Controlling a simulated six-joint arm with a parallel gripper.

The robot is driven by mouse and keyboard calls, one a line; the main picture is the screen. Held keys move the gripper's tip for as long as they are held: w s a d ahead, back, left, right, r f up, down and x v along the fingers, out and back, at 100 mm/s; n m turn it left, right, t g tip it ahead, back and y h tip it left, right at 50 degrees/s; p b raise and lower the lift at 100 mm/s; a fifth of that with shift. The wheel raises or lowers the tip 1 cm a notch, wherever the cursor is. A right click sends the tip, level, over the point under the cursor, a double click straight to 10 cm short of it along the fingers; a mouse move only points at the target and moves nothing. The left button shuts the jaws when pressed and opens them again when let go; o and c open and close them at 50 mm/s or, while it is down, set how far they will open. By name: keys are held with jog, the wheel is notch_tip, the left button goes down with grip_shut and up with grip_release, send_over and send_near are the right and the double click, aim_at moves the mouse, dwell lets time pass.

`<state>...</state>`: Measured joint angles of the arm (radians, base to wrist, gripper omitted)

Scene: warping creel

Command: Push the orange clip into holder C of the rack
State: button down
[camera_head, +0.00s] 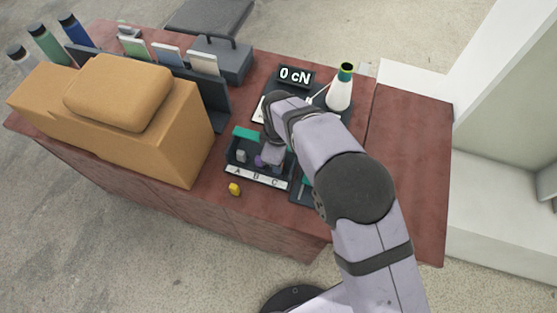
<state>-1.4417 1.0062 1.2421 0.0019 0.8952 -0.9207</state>
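The rack (259,178) is a dark tray with a white front strip lettered A, B and C, on the reddish-brown bench. A small grey piece stands in it behind A, and a small purple piece (258,161) shows behind B. My gripper (269,160) is over the right part of the rack, above the holder C area. My wrist and arm cover much of that area. The fingertips are too small and hidden to tell open from shut. I cannot make out the orange clip.
A yellow piece (234,189) lies in front of the rack. A large tan block (135,115) stands left. A 0 cN display (295,76) and a white cone (340,94) are behind. A dark tray (302,193) is partly hidden right of the rack. The bench's right end is clear.

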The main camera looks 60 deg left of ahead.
jog(key=shift+f, duration=0.2)
dwell(0.5)
jog(key=c, duration=1.4)
grip_release()
jog(key=shift+c, duration=0.2)
jog(key=shift+r+p, duration=2.25)
jog(key=shift+r, duration=1.25)
